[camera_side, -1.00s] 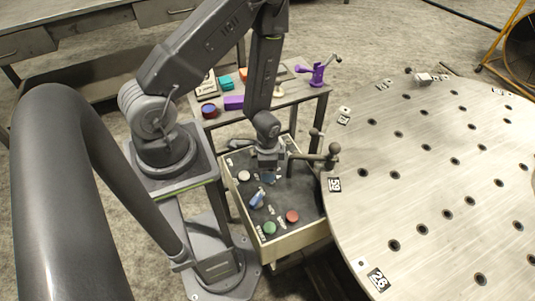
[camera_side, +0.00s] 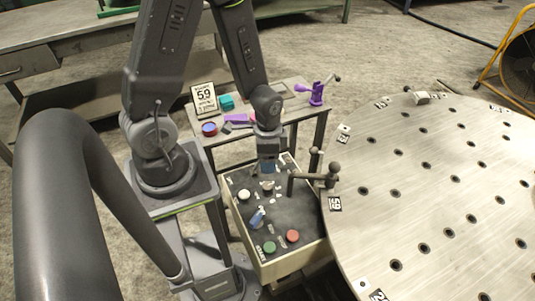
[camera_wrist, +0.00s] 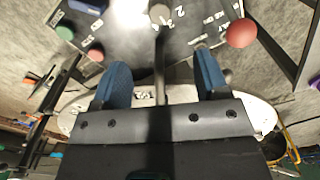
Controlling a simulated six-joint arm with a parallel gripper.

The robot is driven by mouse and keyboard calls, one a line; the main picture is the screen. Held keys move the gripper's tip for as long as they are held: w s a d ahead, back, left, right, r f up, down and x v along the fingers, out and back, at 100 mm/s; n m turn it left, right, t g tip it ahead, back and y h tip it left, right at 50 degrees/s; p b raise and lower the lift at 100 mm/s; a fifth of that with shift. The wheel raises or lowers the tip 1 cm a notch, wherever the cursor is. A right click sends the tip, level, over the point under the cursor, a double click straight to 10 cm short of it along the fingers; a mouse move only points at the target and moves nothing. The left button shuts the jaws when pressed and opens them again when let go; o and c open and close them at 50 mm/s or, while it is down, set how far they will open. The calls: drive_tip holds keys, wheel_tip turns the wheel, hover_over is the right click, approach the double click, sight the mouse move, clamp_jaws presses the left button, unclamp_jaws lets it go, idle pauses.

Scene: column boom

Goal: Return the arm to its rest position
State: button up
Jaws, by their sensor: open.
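My gripper (camera_side: 268,166) hangs pointing down over the back part of a control box (camera_side: 290,263) in the side view. Its blue fingers (camera_wrist: 160,76) stand apart in the wrist view, with no object held between them. The box top carries a white button (camera_side: 244,194), a blue switch handle (camera_side: 257,217), a green button (camera_side: 269,247) and a red button (camera_side: 292,236). The gripper hides part of the panel's back. Whether the fingertips touch the panel cannot be told.
A dark lever with a ball knob (camera_side: 332,181) stands close right of my gripper. A large round perforated table (camera_side: 440,200) lies further right. Behind, a small bench holds a sign (camera_side: 204,100), a teal block (camera_side: 226,103), a red-and-blue round piece (camera_side: 209,128) and a purple clamp (camera_side: 316,95).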

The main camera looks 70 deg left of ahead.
drive_tip(key=shift+r, duration=0.25)
drive_tip(key=s+d+r+n+t, duration=0.2)
drive_tip(key=r, duration=1.1)
drive_tip(key=s+d+r+n+t, duration=0.2)
drive_tip(key=d+r+t, duration=0.1)
drive_tip(key=r, duration=1)
drive_tip(key=shift+d+r+n+t, duration=0.15)
drive_tip(key=shift+d+n+t, duration=0.05)
drive_tip(key=shift+n+t, duration=0.1)
